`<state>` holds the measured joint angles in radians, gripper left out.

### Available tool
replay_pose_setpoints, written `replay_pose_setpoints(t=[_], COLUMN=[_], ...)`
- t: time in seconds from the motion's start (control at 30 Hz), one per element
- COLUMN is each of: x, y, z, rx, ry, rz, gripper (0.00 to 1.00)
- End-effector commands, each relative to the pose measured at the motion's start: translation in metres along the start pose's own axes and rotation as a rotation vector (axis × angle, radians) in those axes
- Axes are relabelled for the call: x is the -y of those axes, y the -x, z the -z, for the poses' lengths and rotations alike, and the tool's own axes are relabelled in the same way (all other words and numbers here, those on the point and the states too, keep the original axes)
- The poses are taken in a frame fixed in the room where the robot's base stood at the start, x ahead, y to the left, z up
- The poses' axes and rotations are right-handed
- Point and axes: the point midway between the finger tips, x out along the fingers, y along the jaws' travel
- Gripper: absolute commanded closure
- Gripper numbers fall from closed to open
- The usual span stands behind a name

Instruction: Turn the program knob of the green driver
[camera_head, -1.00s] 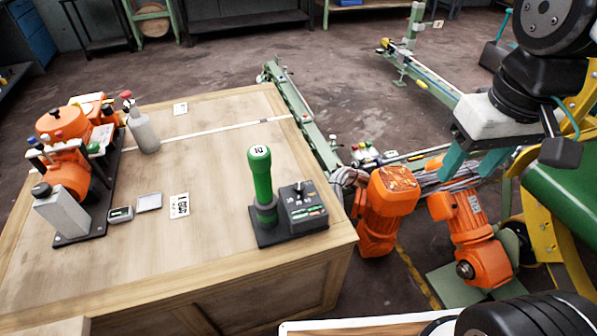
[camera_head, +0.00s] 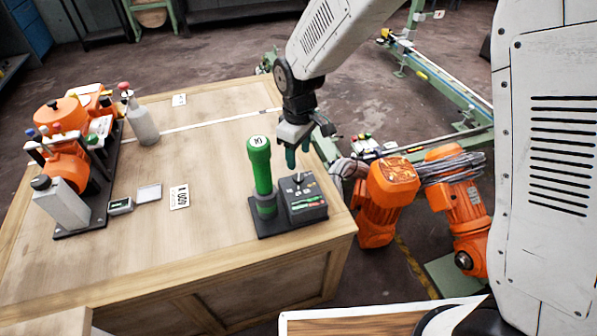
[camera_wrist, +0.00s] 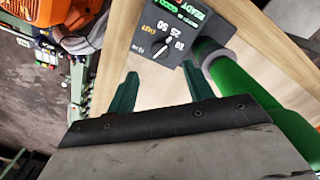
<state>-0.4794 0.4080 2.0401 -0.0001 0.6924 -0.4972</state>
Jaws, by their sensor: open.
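The green driver (camera_head: 261,170) stands upright on a dark base on the wooden workbench, with a "10" label on its top. Beside it on the same base is a black control box (camera_head: 303,200) with the program knob (camera_head: 297,179) on its upper face. In the wrist view the knob (camera_wrist: 169,46) shows as a small pale pointer among printed numbers. My gripper (camera_head: 298,158) is open and empty, just behind and above the control box. In the wrist view its two teal fingertips (camera_wrist: 160,82) are apart, below the box in the picture. The driver's green body (camera_wrist: 245,95) is close by on the right.
An orange device (camera_head: 70,165) on a dark plate, a grey bottle (camera_head: 143,125) and a number card (camera_head: 179,197) are at left.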

Motion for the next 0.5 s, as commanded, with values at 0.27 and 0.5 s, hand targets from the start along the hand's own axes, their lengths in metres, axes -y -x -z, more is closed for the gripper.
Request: replay_pose_setpoints(t=[0.27,0.5], x=[0.001,0.000], y=[-0.041,-0.071], z=[0.000,0.000], rx=[0.004,0.003], ry=[0.003,0.002], rz=[0.002,0.001], gripper=[0.48,0.48])
